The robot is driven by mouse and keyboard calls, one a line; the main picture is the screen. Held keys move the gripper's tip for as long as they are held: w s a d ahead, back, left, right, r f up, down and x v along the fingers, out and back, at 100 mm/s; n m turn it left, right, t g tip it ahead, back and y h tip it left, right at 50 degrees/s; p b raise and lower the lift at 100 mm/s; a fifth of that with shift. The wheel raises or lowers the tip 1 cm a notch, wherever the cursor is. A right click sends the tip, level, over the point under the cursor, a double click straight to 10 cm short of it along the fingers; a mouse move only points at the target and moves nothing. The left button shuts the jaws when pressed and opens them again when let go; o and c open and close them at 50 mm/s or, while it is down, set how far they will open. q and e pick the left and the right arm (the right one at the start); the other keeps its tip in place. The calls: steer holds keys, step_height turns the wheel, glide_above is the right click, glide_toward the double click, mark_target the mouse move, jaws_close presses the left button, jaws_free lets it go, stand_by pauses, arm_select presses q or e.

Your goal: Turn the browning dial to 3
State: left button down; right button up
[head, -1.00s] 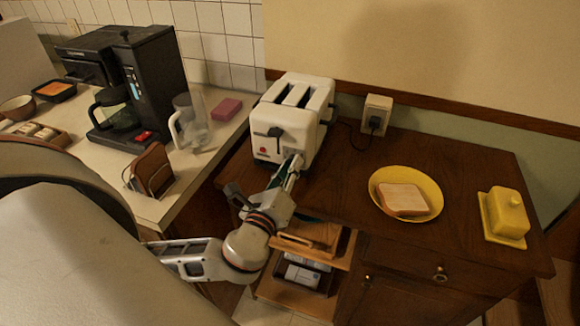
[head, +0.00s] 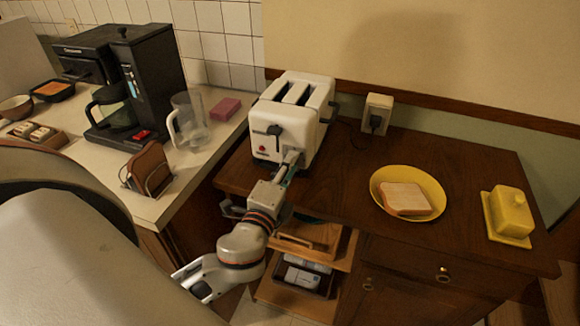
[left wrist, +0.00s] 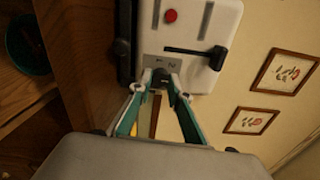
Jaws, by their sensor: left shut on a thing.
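The white toaster (head: 283,125) stands on the wooden cabinet, its two top slots empty. Its dark lever (head: 274,135) sticks out of the front panel. My left gripper (head: 292,160) reaches the lower right of that front. In the left wrist view its green-sided fingers (left wrist: 162,76) are shut on the small dark browning dial (left wrist: 160,77). The toaster front appears turned sideways there, with a red button (left wrist: 170,15). The marks around the dial are too small to read, so its setting cannot be told. My right gripper is not in view.
A yellow plate (head: 431,177) with bread (head: 404,198) and a yellow butter dish (head: 511,212) are to the right. A wall outlet (head: 377,113) is behind. A coffee maker (head: 152,80), glass pitcher (head: 190,122) and pink sponge (head: 225,108) stand on the left counter.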

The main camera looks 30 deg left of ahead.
arm_select(q)
steer(key=shift+n, duration=0.5)
steer(key=c, duration=1.9)
jaws_free()
steer(key=shift+s, duration=0.1)
steer(key=v, duration=1.1)
steer(key=shift+s+d, duration=0.2)
steer(key=shift+s, duration=0.2)
steer(key=s+d+f+n+g+h, duration=0.1)
steer(key=d+f+n+g+h, duration=0.1)
steer(key=f, duration=0.8)
steer(key=s+d+f+n+g+h, duration=0.1)
steer(key=f+n, duration=0.4)
steer(key=f, duration=0.5)
steer(key=s+d+f+n+g+h, duration=0.1)
steer(key=d+f+n+g+h, duration=0.2)
steer(key=f, duration=0.7)
steer(key=shift+s+d+f+n+g+h, duration=0.1)
steer(key=shift+s+d+n+g+h, duration=0.1)
steer(key=shift+d, duration=0.4)
steer(key=shift+s+d+f+n+g+h, duration=0.1)
steer(key=shift+d+f+n+g+h, duration=0.1)
steer(key=shift+d, duration=0.4)
